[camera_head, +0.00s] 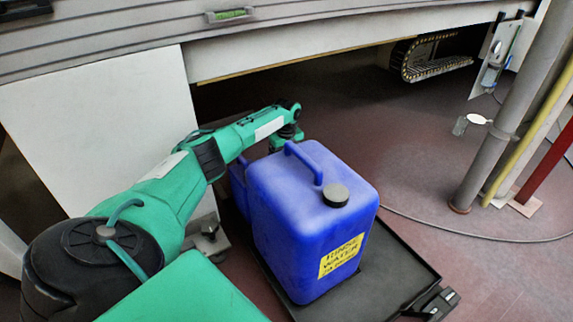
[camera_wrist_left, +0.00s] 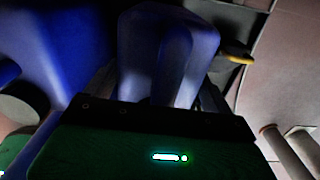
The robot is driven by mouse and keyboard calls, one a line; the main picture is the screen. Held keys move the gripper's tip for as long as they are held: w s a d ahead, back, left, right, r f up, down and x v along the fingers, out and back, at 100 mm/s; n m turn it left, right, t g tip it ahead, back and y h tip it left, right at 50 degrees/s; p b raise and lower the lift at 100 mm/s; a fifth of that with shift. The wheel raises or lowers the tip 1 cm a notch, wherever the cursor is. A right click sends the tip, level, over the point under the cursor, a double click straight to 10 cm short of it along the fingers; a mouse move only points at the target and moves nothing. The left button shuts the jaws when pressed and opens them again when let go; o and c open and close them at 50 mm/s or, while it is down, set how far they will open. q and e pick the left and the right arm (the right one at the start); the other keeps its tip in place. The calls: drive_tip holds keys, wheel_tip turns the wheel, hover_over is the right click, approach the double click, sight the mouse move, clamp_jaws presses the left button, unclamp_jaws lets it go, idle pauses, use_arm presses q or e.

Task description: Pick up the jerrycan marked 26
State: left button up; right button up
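A large blue jerrycan (camera_head: 300,220) with a black cap and a yellow label reading "RINSE WATER" stands upright on a black tray (camera_head: 400,265). A second blue jerrycan (camera_head: 238,182) shows partly behind it, mostly hidden. No number 26 is legible. My left arm reaches past the left of the front can; its gripper is hidden there in the head view. In the left wrist view my left gripper (camera_wrist_left: 160,90) has its fingers apart, on either side of a blue jerrycan's handle (camera_wrist_left: 172,65). Contact cannot be made out. My right gripper is out of view.
Another blue jerrycan body (camera_wrist_left: 50,45) fills the left of the wrist view, close beside the gripper. A grey post (camera_head: 505,110) and a yellow pipe stand at the right. A white panel (camera_head: 110,130) is behind my arm. Floor between tray and post is clear except a thin cable.

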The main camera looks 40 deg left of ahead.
use_arm(q)
drive_tip(key=c, duration=1.1)
drive_tip(key=shift+r, duration=0.1)
